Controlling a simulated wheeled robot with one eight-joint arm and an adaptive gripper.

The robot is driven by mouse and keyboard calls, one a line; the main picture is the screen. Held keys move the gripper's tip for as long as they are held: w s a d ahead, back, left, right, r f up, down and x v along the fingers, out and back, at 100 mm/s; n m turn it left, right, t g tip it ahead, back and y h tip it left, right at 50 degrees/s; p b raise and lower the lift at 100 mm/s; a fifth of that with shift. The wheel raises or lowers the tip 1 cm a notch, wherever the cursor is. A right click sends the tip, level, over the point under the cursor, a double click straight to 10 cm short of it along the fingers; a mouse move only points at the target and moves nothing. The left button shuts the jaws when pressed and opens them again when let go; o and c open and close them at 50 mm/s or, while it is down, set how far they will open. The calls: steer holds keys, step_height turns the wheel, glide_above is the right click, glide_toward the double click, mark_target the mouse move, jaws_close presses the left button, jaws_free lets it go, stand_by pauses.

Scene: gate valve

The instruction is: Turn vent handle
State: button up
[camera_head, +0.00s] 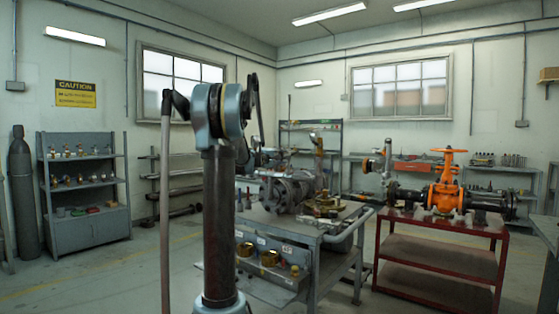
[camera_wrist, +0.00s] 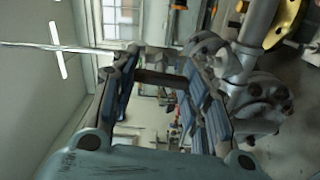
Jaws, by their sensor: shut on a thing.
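My gripper (camera_wrist: 162,88) shows in the wrist view, its two fingers apart with a dark brown bar (camera_wrist: 160,78) between the pads. The bar spans from one pad to the other and looks like the vent handle. A grey flanged metal body (camera_wrist: 255,98) lies just right of the fingers in this turned view. In the head view, the grey valve assembly (camera_head: 290,190) sits on the grey cart. My arm stands in front, and the gripper end beside the assembly is mostly hidden, so the handle cannot be made out there.
The grey cart (camera_head: 318,240) has an open drawer holding brass fittings (camera_head: 268,258). A red cart (camera_head: 440,272) to the right carries an orange gate valve (camera_head: 446,190). A grey shelf cabinet (camera_head: 88,222) and a gas cylinder (camera_head: 22,190) stand left. Floor on the left is clear.

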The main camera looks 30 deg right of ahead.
steer(key=shift+w+a+f+n, duration=0.1)
steer(key=shift+w+n, duration=0.05)
steer(key=shift+n, duration=0.15)
steer(key=o, duration=1.1)
steer(key=v, duration=1.2)
steer(key=shift+f, duration=0.1)
